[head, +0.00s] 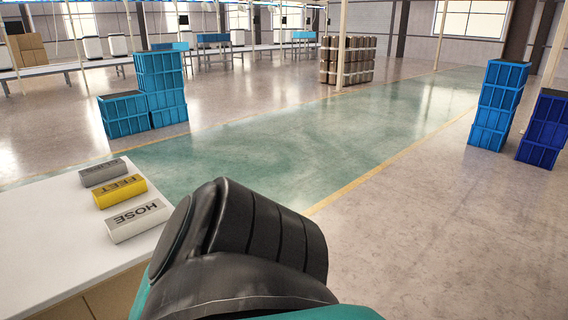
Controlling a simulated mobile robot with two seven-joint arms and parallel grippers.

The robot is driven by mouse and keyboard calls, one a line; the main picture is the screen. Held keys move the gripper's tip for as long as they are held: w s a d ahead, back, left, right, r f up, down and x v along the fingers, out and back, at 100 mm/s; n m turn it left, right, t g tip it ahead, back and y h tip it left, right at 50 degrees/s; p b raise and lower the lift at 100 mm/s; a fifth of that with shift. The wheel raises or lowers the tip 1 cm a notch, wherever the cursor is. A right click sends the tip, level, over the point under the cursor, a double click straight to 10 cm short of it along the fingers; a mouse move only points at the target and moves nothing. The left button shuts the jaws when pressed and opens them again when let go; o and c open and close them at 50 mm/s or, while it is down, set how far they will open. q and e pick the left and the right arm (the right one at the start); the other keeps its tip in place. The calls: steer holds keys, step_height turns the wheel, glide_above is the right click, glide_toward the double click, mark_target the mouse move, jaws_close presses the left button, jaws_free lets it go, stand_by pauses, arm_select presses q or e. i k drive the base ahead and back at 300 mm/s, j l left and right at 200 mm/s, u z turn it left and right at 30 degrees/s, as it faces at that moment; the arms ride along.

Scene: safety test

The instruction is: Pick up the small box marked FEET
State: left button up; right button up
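The small yellow box marked FEET (119,191) lies on a white tabletop (45,245) at the left of the head view. It is the middle one of three similar boxes in a row. A grey box (101,172) with hard-to-read lettering lies behind it. A light grey box marked HOSE (138,219) lies in front of it. Part of one of my arms, black and teal, fills the bottom middle, to the right of the boxes. Neither gripper is in view.
The table's right edge runs beside the HOSE box, close to my arm. Blue crates (162,88) stand on the floor behind the table, and more blue crates (498,105) stand at the right. The green floor lane (290,145) is clear.

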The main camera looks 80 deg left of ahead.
mark_target(105, 196)
steer(key=u, duration=3.05)
steer(key=i+u, duration=0.1)
steer(key=u, duration=0.25)
steer(key=i+u, duration=0.1)
steer(key=u, duration=0.25)
steer(key=i+l+u, duration=0.1)
steer(key=u, duration=0.25)
steer(key=i+l, duration=0.65)
steer(key=l, duration=0.1)
